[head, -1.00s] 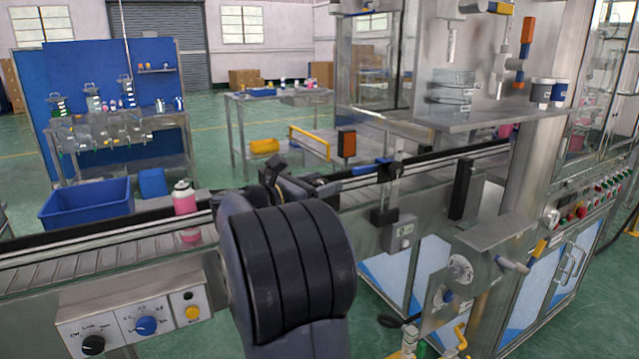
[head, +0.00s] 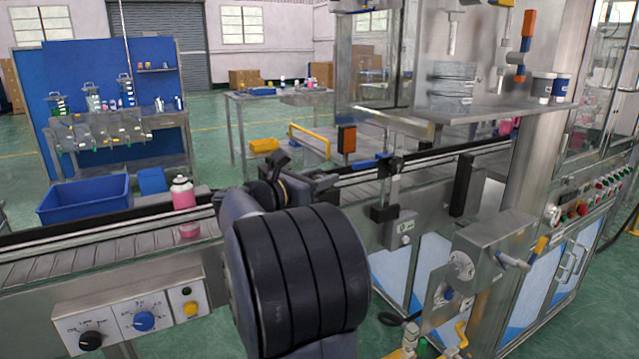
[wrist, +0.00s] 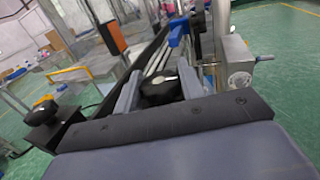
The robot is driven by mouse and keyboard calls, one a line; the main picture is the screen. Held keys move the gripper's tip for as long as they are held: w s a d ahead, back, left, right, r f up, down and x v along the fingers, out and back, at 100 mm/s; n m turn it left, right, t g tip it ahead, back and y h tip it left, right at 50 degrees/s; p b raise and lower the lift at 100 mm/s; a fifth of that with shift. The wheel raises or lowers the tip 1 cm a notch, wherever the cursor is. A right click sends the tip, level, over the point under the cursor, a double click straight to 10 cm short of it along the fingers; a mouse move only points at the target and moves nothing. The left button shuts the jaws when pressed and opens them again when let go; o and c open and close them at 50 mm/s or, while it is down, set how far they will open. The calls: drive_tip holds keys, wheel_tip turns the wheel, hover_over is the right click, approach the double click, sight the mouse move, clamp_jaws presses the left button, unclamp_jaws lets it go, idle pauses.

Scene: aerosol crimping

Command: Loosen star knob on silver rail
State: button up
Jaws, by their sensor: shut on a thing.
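In the wrist view, the two grey fingers of my gripper (wrist: 160,88) stand on either side of a dark, rounded knob (wrist: 160,92), and the gripper is shut on it. The knob's lower part is hidden by the gripper body, and its star shape is hard to make out. The silver rail (wrist: 163,56) runs away just beyond the knob, along the conveyor. In the head view, my large dark arm joint blocks most of the gripper, and the knob cannot be made out there. The rail (head: 350,180) shows to the right of my arm.
A pink spray can (head: 182,194) stands on the conveyor left of my arm. An orange sensor block (head: 347,140) and a black-and-grey bracket (head: 385,212) stand along the line to the right. A control panel (head: 130,318) is at lower left.

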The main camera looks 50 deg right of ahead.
drive_tip(key=n+t+b, duration=0.2)
drive_tip(key=t+b, duration=0.1)
drive_tip(key=shift+s+f, duration=0.15)
drive_tip(key=shift+f, duration=0.15)
drive_tip(key=n+t+y+b, duration=0.1)
drive_tip(key=n+t+b, duration=0.1)
drive_tip(key=t, duration=0.2)
drive_tip(key=shift+r+n, duration=0.1)
drive_tip(key=shift+n, duration=0.3)
drive_tip(key=n+t+y+b, duration=0.1)
drive_tip(key=t, duration=0.1)
drive_tip(key=n+t+y+b, duration=0.1)
drive_tip(key=n+t+y, duration=0.1)
drive_tip(key=t, duration=0.1)
drive_tip(key=shift+r+n, duration=0.15)
drive_tip(key=shift+n, duration=0.15)
drive_tip(key=shift+n+t+y+b, duration=0.55)
drive_tip(key=shift+n+t+y, duration=0.95)
drive_tip(key=shift+t+y, duration=0.25)
drive_tip(key=shift+y, duration=0.35)
drive_tip(key=n+t+y+p, duration=0.1)
drive_tip(key=n+t+y, duration=0.1)
drive_tip(key=n+y, duration=0.1)
drive_tip(key=shift+d+r+y, duration=0.1)
drive_tip(key=shift+y, duration=0.4)
drive_tip(key=shift+n+t+y+p, duration=0.45)
drive_tip(key=shift+n+y+p, duration=0.6)
drive_tip(key=shift+y, duration=0.55)
drive_tip(key=shift+n+y, duration=0.35)
drive_tip(key=shift+y, duration=0.05)
